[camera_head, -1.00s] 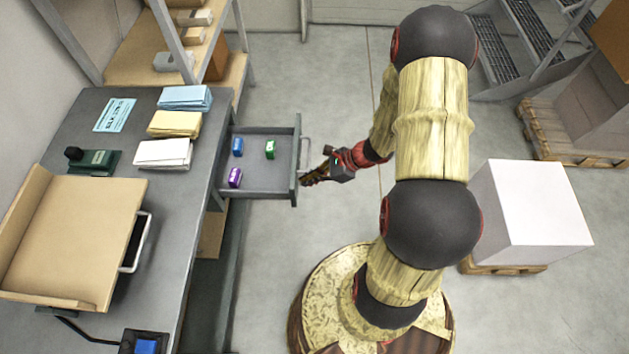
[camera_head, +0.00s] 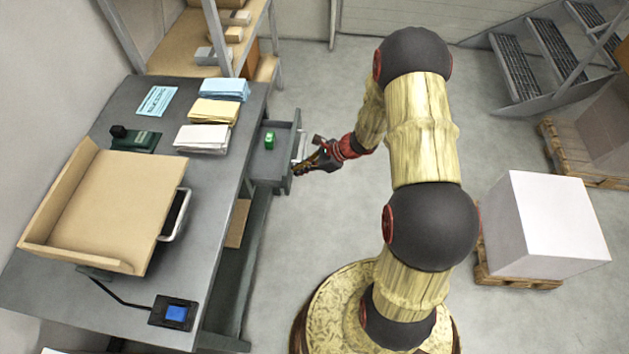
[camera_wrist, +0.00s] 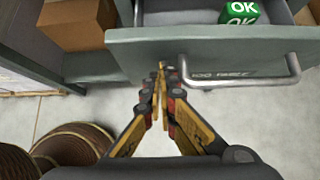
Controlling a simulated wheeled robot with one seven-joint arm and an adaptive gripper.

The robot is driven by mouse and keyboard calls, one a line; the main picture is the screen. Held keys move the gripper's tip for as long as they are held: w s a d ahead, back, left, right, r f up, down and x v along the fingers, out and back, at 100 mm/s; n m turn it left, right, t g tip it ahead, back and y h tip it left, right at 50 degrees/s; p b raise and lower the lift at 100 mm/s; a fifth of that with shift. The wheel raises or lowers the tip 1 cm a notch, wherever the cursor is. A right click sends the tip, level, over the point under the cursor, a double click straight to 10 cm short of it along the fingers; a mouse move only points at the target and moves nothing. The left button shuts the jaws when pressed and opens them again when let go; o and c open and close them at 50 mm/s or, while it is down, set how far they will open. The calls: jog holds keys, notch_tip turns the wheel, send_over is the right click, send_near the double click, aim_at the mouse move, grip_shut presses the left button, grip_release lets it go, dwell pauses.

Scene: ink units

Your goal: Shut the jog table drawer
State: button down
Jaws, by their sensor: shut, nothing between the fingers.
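The jog table drawer (camera_head: 268,166) is a grey drawer under the table (camera_head: 219,236), partly open. A green block (camera_head: 270,140) lies in it. In the wrist view the drawer front (camera_wrist: 145,46) has a metal bar handle (camera_wrist: 291,76) and a label that seems to read "JOG TABLE". The green block there is marked "OK" (camera_wrist: 240,20). My gripper (camera_head: 296,170) is shut and empty, its fingertips at the drawer front. In the wrist view the closed fingertips (camera_wrist: 161,68) are at the front's lower part, left of the label. I cannot tell whether they touch it.
A white box (camera_head: 541,226) on a pallet stands at right. The floor right of the drawer is clear.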

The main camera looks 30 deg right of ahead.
send_over(269, 176)
jog(key=shift+b, duration=0.3)
dwell(0.4)
